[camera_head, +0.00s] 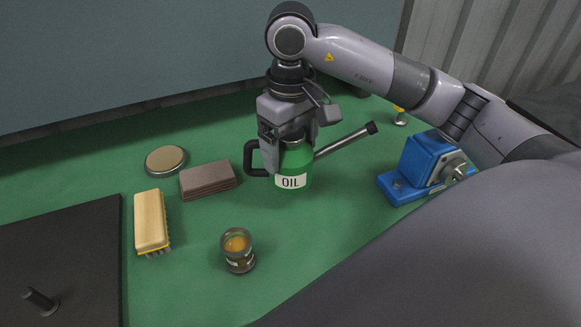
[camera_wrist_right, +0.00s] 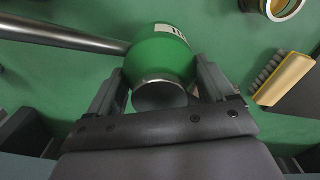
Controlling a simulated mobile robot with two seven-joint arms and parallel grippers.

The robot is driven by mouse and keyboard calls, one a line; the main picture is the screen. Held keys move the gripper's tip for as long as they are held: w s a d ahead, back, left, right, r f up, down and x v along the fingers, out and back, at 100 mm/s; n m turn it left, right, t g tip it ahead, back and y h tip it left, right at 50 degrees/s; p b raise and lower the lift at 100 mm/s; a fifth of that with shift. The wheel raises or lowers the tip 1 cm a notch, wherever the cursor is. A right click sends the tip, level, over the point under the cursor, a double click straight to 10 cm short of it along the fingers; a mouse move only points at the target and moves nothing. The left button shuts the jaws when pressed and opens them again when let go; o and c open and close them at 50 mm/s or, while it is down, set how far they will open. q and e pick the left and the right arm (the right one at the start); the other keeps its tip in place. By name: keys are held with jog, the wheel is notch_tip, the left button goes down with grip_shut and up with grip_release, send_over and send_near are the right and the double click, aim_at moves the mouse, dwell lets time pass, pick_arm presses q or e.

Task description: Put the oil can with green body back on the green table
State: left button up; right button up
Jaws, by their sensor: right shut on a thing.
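The oil can (camera_head: 292,181) has a green body with a white OIL label, a black handle on its left and a long grey spout to its upper right. It is upright at or just above the green table (camera_head: 330,240); I cannot tell whether its base touches. My right gripper (camera_head: 283,143) comes down from above and is shut on the can's upper part. In the right wrist view, the can (camera_wrist_right: 160,55) is between the two fingers (camera_wrist_right: 160,85). My left gripper is not in view.
A small glass jar (camera_head: 238,252), a wooden brush (camera_head: 151,221), a brown block (camera_head: 208,179) and a round tin (camera_head: 165,159) are left of the can. A blue vise (camera_head: 423,165) is at right. A dark board (camera_head: 70,255) with a peg lies at left.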

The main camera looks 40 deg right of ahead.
jog(key=shift+f, duration=2.6)
jog(key=shift+f, duration=0.15)
jog(key=o, duration=1.5)
jog(key=shift+c, duration=0.2)
notch_tip(320, 180, up, 12)
jog(key=shift+r, duration=0.15)
